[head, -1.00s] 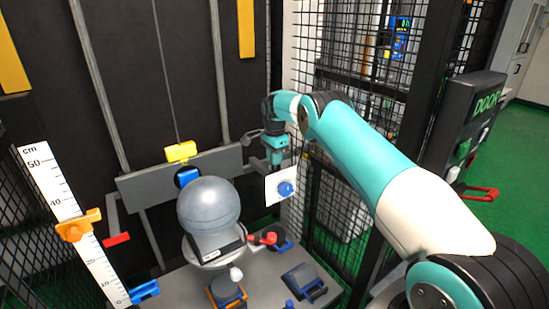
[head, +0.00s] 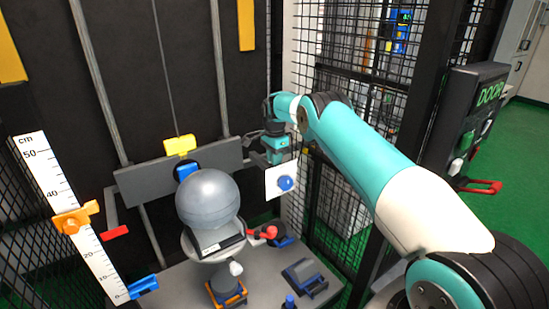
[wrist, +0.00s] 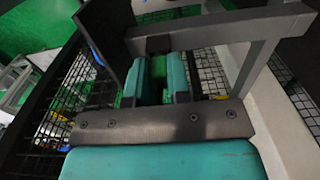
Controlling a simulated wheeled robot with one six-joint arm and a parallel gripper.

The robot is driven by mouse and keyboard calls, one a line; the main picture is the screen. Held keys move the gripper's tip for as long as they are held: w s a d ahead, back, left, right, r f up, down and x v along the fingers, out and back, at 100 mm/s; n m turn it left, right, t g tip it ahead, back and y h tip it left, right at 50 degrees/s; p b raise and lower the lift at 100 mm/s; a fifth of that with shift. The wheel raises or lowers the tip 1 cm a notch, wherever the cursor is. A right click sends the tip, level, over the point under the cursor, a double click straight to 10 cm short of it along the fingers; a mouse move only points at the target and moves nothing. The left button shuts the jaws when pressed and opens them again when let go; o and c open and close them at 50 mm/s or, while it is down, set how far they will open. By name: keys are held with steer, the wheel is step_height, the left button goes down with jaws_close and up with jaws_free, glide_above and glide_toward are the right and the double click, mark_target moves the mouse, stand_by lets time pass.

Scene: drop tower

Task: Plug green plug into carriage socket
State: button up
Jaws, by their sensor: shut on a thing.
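My gripper (head: 277,148) is at the right end of the grey carriage beam (head: 135,186) in the head view, above a white plate with a blue knob (head: 285,183). In the wrist view my gripper's teal fingers (wrist: 160,82) are shut on the green plug (wrist: 158,68), which shows as a green strip between them. A grey bracket (wrist: 215,25) spans just beyond the fingertips. I cannot tell whether the plug touches it. The carriage socket cannot be made out in either view. The plug is hidden in the head view.
A grey ball (head: 207,198) rests on a stand left of my gripper. A yellow block (head: 180,145) sits above the beam. A ruler (head: 65,205) stands at left. Black mesh fencing (head: 340,195) is close on the right. Small fixtures stand on the base plate below.

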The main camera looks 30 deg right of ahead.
steer(key=shift+f+b, duration=0.25)
steer(key=shift+b, duration=0.05)
steer(key=o, duration=0.8)
steer(key=shift+r, duration=0.1)
step_height(320, 180, up, 17)
steer(key=shift+r+p, duration=0.2)
steer(key=shift+p, duration=0.1)
